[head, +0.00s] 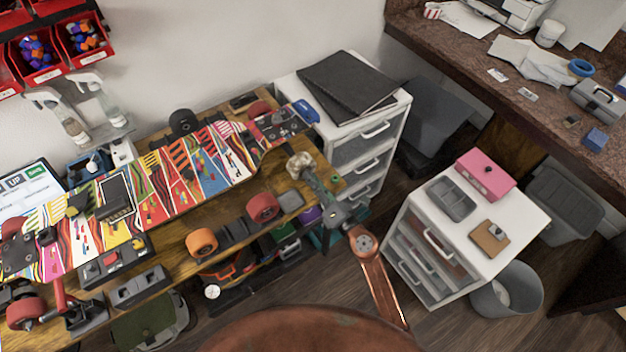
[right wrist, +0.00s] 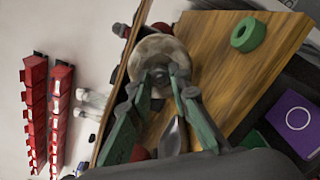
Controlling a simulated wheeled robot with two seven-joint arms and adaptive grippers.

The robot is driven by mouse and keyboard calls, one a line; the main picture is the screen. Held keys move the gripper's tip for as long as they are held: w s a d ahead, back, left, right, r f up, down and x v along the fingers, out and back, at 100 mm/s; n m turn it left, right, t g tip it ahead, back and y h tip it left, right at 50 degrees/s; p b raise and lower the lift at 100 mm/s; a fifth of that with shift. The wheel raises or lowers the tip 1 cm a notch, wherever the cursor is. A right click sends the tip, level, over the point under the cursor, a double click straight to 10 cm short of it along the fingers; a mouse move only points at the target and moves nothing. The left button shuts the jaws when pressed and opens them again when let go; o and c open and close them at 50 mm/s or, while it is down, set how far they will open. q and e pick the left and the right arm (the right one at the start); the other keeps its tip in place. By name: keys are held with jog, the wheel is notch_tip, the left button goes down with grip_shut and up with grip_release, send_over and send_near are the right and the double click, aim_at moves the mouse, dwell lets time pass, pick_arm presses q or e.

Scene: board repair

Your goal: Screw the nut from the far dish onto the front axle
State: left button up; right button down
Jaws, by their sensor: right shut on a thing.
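The skateboard (head: 205,165) lies upside down along the workbench. At its right end, a pale, worn wheel (head: 297,161) sits on the near side of the front truck; it also shows in the right wrist view (right wrist: 158,47). My right gripper (head: 309,174) reaches it from the lower right. In the right wrist view its green fingers (right wrist: 171,78) close at the wheel's centre, on a small dark piece that looks like the nut (right wrist: 177,70). The fingers mostly hide the nut and the axle end. I cannot tell which bench container is the far dish. My left gripper is not in view.
A red wheel (head: 263,207), an orange wheel (head: 201,242) and a dark tray (head: 290,201) lie along the bench's near edge. A green ring (right wrist: 248,35) lies on the wood beside the gripper. A white drawer unit (head: 400,115) stands beyond the bench end.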

jog(key=m, duration=0.5)
jog(key=shift+f+m, duration=0.1)
jog(key=shift+m, duration=0.3)
jog(key=m, duration=0.5)
jog(key=shift+m, duration=0.4)
jog(key=c, duration=1.7)
grip_release()
jog(key=shift+c, duration=1.2)
